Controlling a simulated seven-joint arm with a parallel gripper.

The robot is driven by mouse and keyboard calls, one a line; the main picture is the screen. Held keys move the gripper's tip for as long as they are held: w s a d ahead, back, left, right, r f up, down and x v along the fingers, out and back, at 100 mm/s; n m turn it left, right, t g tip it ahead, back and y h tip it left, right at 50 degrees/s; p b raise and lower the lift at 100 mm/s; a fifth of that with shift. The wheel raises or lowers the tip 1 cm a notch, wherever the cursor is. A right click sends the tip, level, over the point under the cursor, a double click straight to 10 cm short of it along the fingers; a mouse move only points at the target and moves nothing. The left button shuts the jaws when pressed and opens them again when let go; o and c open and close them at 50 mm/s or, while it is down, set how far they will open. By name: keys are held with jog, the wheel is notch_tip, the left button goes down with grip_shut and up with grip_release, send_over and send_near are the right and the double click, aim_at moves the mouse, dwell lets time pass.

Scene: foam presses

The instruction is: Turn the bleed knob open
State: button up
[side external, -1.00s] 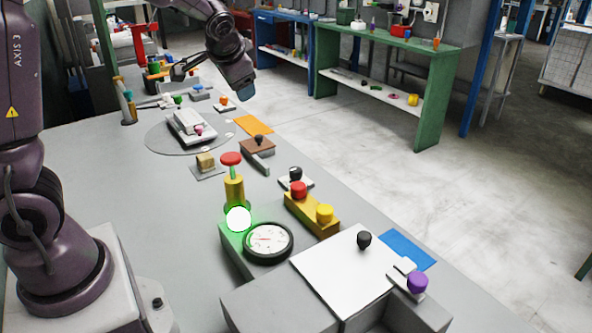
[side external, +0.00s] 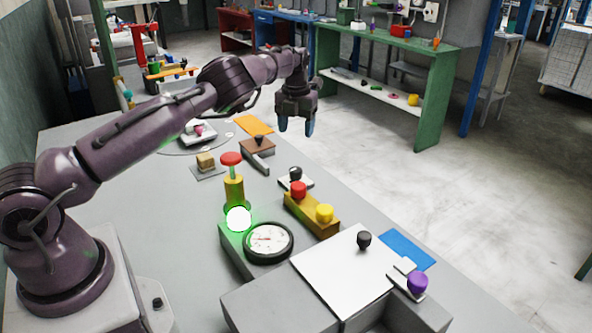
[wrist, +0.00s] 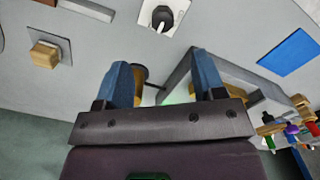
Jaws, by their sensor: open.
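No label shows which control is the bleed knob. A black knob on a white plate (side external: 296,174) is a likely one, behind the yellow block on the bench. A black knob with a pale pointer bar (wrist: 162,17) on a white plate shows at the top of the wrist view, apparently the same one. My gripper (side external: 296,127) is open and empty, fingers pointing down, above the bench's far side and apart from the knob. Its blue fingers (wrist: 161,80) also show in the wrist view, with the knob beyond their tips.
A red-topped yellow pump (side external: 233,185) stands by a glowing lamp (side external: 238,218) and a round gauge (side external: 268,241). The yellow block (side external: 312,217) carries red and yellow buttons. A white-lidded box (side external: 345,270) and purple knob (side external: 417,283) are nearer. A tan block (side external: 206,160) sits left.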

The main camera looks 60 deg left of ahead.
aim_at(296, 168)
jog(key=f, duration=1.3)
jog(key=shift+s+d, duration=0.15)
jog(key=shift+s, duration=0.05)
jog(key=c, duration=0.9)
